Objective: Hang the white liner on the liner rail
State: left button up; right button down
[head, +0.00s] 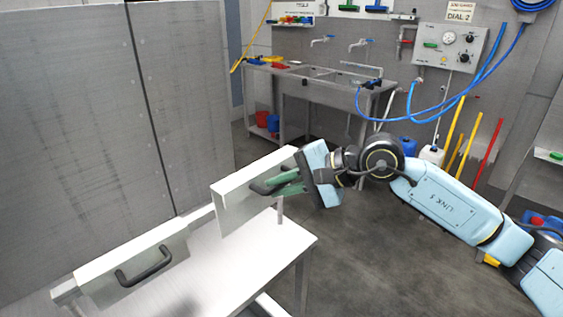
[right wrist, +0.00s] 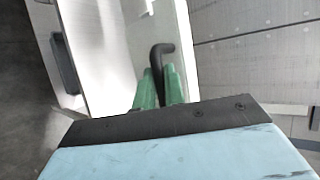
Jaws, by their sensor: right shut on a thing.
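My right gripper (head: 284,184) has green fingers and is shut on the black handle of the white liner (head: 232,207), a pale upright panel with a white top edge. The liner is at the far end of the white table, and whether it touches what is below is unclear. In the right wrist view the green fingers (right wrist: 157,88) close around the dark handle (right wrist: 162,52). A pale bar that looks like the liner rail (head: 200,217) runs along the table's wall side, partly hidden by the panels. My left gripper is not in view.
A similar panel with a black handle (head: 146,266) stands at the near end of the table (head: 225,268). Tall grey wall panels (head: 70,130) rise behind it. A steel sink bench (head: 315,82) and blue hose (head: 425,118) are farther back. The table's middle is clear.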

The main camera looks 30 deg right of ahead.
jog(key=r, duration=0.2)
jog(key=w+r, duration=0.1)
jog(key=shift+d, duration=0.35)
jog(key=shift+w+a+p, duration=0.25)
jog(key=shift+w+p, duration=0.3)
jog(key=shift+w+a+p, duration=0.2)
jog(key=shift+w+p, duration=0.3)
jog(key=p, duration=0.3)
send_over(262, 203)
jog(key=w+a, duration=0.1)
notch_tip(262, 203, down, 12)
jog(key=b, duration=1.2)
jog(key=shift+w+f+b, duration=0.1)
jog(key=shift+f+b, duration=0.15)
jog(key=shift+b, duration=0.1)
jog(key=shift+f+b, duration=0.45)
jog(key=shift+a+f+b, duration=0.1)
jog(key=shift+f+b, duration=0.25)
